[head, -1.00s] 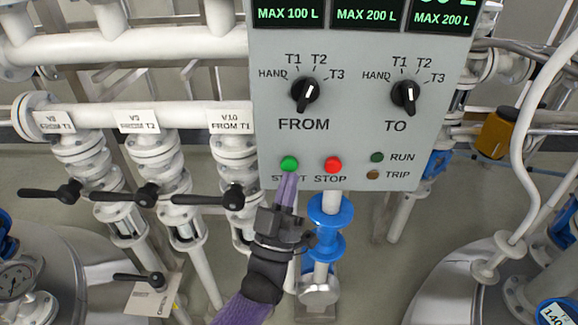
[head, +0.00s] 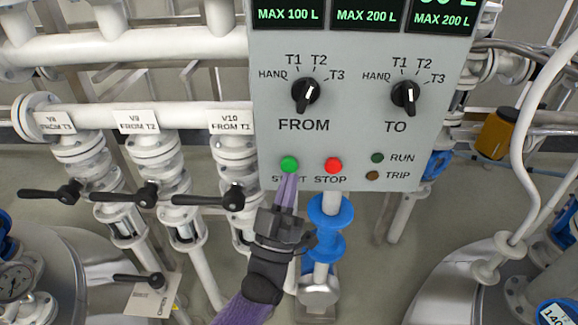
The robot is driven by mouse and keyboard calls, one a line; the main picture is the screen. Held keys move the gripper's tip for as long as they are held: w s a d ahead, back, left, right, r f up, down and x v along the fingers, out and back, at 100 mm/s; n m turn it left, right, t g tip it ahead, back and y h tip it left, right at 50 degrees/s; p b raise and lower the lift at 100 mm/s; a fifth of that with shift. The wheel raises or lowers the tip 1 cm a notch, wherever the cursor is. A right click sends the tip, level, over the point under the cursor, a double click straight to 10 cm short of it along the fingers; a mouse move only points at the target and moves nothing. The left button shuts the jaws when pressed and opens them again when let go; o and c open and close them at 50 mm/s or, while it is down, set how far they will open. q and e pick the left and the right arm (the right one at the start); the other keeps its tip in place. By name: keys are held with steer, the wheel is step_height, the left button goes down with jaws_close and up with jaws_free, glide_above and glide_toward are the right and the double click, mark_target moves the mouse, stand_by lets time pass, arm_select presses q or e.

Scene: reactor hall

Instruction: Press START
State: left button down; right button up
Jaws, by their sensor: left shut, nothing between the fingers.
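The green START button (head: 289,164) is on the lower left of the grey control panel (head: 350,130). Its label is partly hidden by my fingers. My left gripper (head: 288,178) comes up from below, shut and empty, with its purple fingertips at the lower edge of the START button. I cannot tell whether they touch it. The red STOP button (head: 333,165) is just to the right. The RUN lamp (head: 377,157) looks dark green and the TRIP lamp (head: 372,175) dull brown. My right gripper is not in view.
The FROM knob (head: 305,95) and TO knob (head: 405,94) sit above the buttons. Valves with black handles (head: 208,200) stand to the left. A blue-flanged pipe (head: 328,228) runs below the panel, close to the right of my left gripper.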

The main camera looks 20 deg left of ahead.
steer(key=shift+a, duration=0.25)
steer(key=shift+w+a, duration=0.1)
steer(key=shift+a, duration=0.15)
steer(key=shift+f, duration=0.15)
arm_select(q)
steer(key=shift+w+a, duration=0.15)
steer(key=shift+w, duration=0.25)
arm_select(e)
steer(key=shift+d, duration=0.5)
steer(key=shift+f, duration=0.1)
